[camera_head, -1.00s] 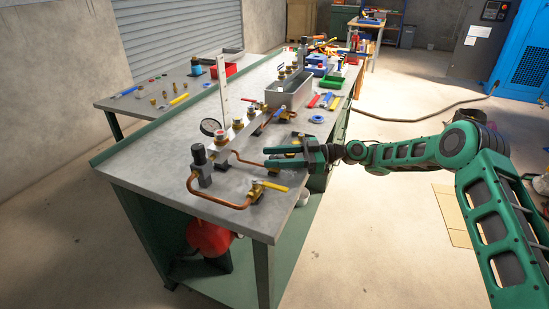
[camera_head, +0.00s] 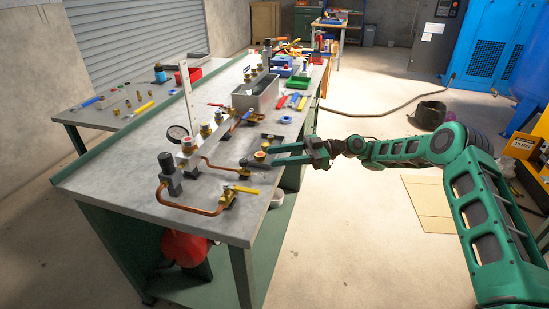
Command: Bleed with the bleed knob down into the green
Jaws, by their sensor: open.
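My gripper (camera_head: 260,157) is open over the near right edge of the bench, its two green fingers pointing left. A round copper-coloured fitting (camera_head: 261,155) shows between or just below the fingertips; I cannot tell whether they touch it. The round dial gauge (camera_head: 177,134) stands at the left of the grey manifold block (camera_head: 196,150), its white face too small to read for a green zone or needle. Several brass knobs (camera_head: 205,130) stand on the manifold. I cannot tell which part is the bleed knob.
A bent copper pipe (camera_head: 190,208) and a yellow-handled valve (camera_head: 240,189) lie in front of my gripper. A grey bin (camera_head: 258,98) and coloured-handled tools (camera_head: 293,101) are behind it. The floor right of the bench (camera_head: 350,230) is mostly clear.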

